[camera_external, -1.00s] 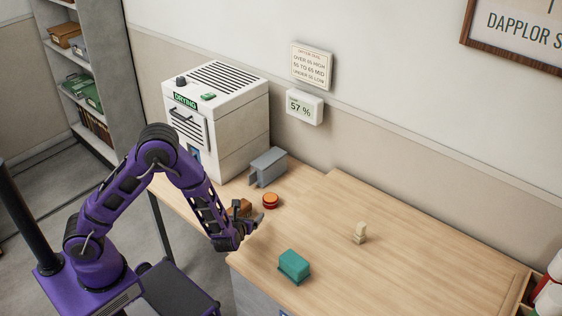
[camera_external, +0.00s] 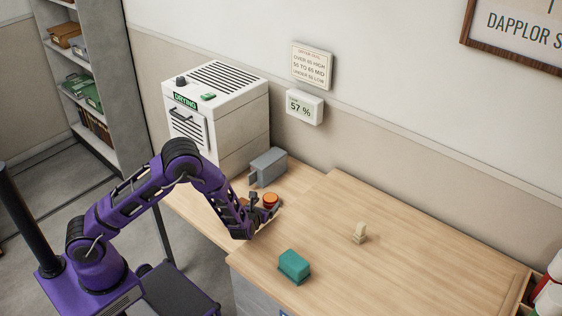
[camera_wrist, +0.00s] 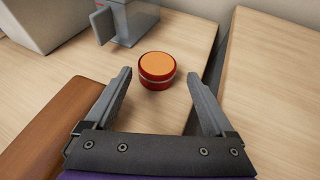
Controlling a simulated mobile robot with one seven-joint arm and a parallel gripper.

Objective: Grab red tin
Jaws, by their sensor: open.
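The red tin (camera_wrist: 157,71) is a short round tin with an orange top and a pale band around its side. It stands upright on the wooden table, and it also shows in the external view (camera_external: 270,200). My gripper (camera_wrist: 160,84) is open, its two fingers spread to either side of the line to the tin. In the wrist view the tin appears between and just beyond the fingertips, with nothing held. In the external view my gripper (camera_external: 266,203) is close in front of the tin and partly overlaps it.
A brown block (camera_wrist: 55,128) lies left of my gripper. A grey metal holder (camera_external: 268,167) stands behind the tin, near the white drying cabinet (camera_external: 218,115). A raised tabletop edge (camera_wrist: 229,40) is to the right. A teal block (camera_external: 294,266) and a cream piece (camera_external: 359,233) sit on it.

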